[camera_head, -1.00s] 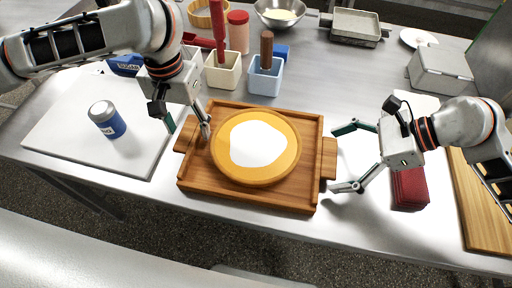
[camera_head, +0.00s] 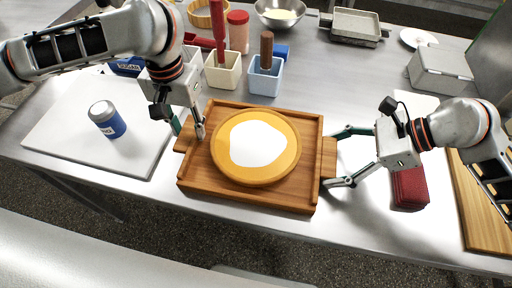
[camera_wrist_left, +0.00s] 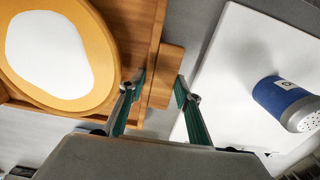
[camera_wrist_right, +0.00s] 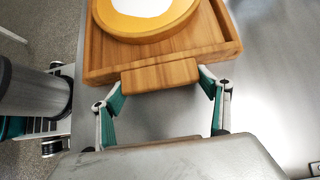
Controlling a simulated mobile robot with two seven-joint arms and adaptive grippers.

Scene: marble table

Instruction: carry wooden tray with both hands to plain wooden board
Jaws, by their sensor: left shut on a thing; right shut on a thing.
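The wooden tray (camera_head: 197,178) lies on the metal table in the middle, carrying a round orange disc (camera_head: 290,158) with a white top. My left gripper (camera_head: 188,137) is shut on the tray's left handle; in the left wrist view that handle (camera_wrist_left: 168,68) sits between its fingers. My right gripper (camera_head: 329,160) is shut on the right handle, which shows between its fingers in the right wrist view (camera_wrist_right: 160,76). The tray looks level and seems to rest on the table. The plain wooden board (camera_head: 477,205) lies at the right edge, partly hidden by my right arm.
A dark red object (camera_head: 409,189) lies between tray and wooden board. A white board (camera_head: 70,140) with a blue shaker (camera_head: 107,120) lies at the left. Behind the tray stand a cream container (camera_head: 223,74) and a blue one (camera_head: 265,80). A grey box (camera_head: 440,70) stands back right.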

